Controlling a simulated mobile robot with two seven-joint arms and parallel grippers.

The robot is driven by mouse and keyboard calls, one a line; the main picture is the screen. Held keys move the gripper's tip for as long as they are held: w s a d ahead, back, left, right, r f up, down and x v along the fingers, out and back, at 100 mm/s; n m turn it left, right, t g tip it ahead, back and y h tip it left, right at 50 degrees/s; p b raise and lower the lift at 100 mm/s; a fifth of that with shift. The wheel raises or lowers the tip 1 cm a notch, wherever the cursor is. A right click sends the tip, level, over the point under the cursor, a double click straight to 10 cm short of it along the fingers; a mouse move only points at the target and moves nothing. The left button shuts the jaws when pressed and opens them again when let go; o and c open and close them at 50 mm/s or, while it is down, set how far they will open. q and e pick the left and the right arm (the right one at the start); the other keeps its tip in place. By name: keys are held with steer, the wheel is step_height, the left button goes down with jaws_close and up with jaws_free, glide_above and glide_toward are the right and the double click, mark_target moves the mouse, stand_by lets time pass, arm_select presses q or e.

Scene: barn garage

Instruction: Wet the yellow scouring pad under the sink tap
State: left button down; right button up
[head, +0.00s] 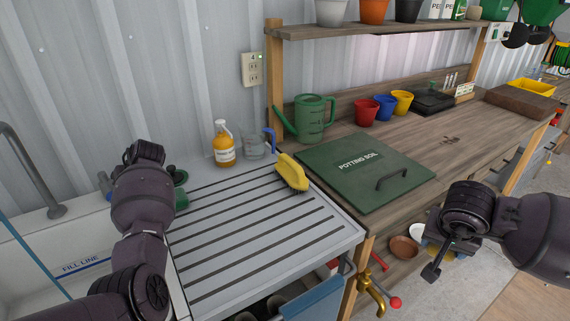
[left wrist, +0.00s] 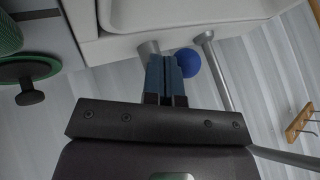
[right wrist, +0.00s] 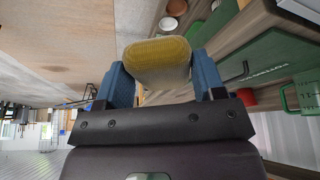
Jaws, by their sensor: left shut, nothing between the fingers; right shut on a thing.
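The yellow scouring pad (right wrist: 158,52) is held between the two blue fingers of my right gripper (right wrist: 160,75), out over the floor beside the bench, away from the sink. My left gripper (left wrist: 166,68) is shut and empty. In the left wrist view its tips are close to a blue ball knob (left wrist: 188,62) by grey pipes; I cannot tell whether they touch. The grey sink tap (head: 35,170) rises at the far left of the head view. The white sink basin (head: 40,262), marked with a fill line, is partly hidden by my left arm.
A grey ribbed draining board (head: 255,240) lies right of the sink. It holds a yellow brush (head: 292,172), an amber soap bottle (head: 223,143) and a clear jug (head: 254,147). A green potting-soil lid (head: 360,170) and green watering can (head: 312,118) are on the bench. A brass tap (head: 370,290) sticks out below.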

stand_by(0.3)
steer(key=shift+t, duration=0.3)
step_height(320, 180, up, 7)
steer(key=p, duration=0.4)
steer(key=shift+p, duration=0.3)
steer(key=shift+r+p, duration=0.5)
steer(key=shift+r, duration=0.05)
arm_select(q)
steer(key=shift+s+a+m+t+h, duration=0.3)
steer(key=shift+s+a+m+t, duration=0.6)
steer(key=shift+s+m, duration=0.35)
arm_select(e)
steer(key=shift+r, duration=0.1)
arm_select(q)
steer(key=shift+f, duration=0.1)
arm_select(e)
steer(key=shift+w+d, duration=0.1)
